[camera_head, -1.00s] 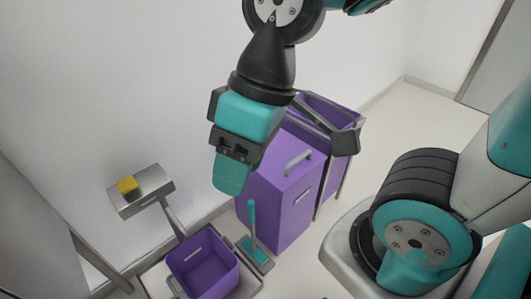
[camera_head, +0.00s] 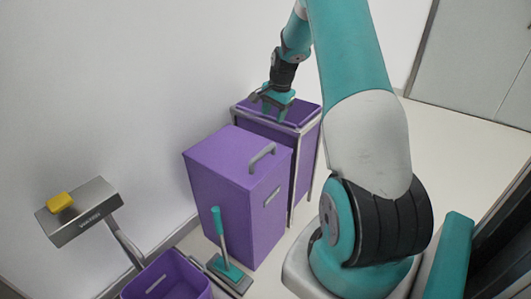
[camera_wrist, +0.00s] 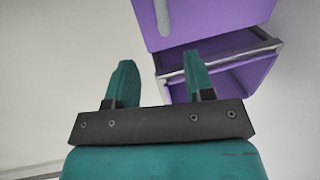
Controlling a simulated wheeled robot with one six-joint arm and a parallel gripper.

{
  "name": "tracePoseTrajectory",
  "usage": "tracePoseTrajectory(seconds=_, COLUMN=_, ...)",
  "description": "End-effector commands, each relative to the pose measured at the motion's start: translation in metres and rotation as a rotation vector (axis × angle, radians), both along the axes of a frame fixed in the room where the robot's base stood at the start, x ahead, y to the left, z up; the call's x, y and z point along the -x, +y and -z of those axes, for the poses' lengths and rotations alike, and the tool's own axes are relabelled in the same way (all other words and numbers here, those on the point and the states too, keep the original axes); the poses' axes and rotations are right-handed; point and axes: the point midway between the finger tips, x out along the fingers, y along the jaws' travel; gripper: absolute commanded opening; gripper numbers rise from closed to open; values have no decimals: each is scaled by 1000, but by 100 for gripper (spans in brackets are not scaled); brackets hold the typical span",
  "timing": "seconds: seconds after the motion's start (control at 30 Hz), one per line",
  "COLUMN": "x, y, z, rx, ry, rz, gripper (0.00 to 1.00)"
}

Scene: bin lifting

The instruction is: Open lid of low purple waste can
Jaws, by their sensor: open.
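A purple waste can (camera_head: 225,205) with a flat top and a grey handle (camera_head: 262,156) stands in the middle of the head view; its top looks shut. A second purple bin (camera_head: 304,155) in a metal frame stands behind it. I cannot tell for sure which is the low one. My gripper (camera_head: 275,108) is over the framed bin's top, beyond the handle. In the wrist view my gripper (camera_wrist: 156,72) has two spread fingers with nothing between them. One finger overlaps the framed bin (camera_wrist: 250,75); contact cannot be told. The handled can (camera_wrist: 220,18) shows at the top there.
A small purple bucket (camera_head: 168,278) and a teal-handled scrubber (camera_head: 221,240) are in front of the can. The wall is close behind the bins.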

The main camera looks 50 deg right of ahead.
Motion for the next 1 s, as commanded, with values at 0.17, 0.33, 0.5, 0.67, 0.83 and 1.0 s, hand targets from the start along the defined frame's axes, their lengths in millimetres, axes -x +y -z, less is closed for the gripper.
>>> tracePoseTrajectory(seconds=0.17, x=-7, y=3, z=37, rx=-4, ry=4, rz=-5, gripper=48)
tracePoseTrajectory(seconds=0.33, x=-15, y=4, z=76, rx=-4, ry=3, rz=-7, gripper=48)
tracePoseTrajectory(seconds=0.5, x=-22, y=5, z=113, rx=-3, ry=2, rz=-8, gripper=48)
tracePoseTrajectory(seconds=0.67, x=-28, y=5, z=139, rx=-1, ry=2, rz=-7, gripper=48)
tracePoseTrajectory(seconds=0.83, x=-31, y=5, z=154, rx=-1, ry=1, rz=-7, gripper=48)
tracePoseTrajectory(seconds=1.0, x=-32, y=5, z=157, rx=-1, ry=0, rz=-7, gripper=48)
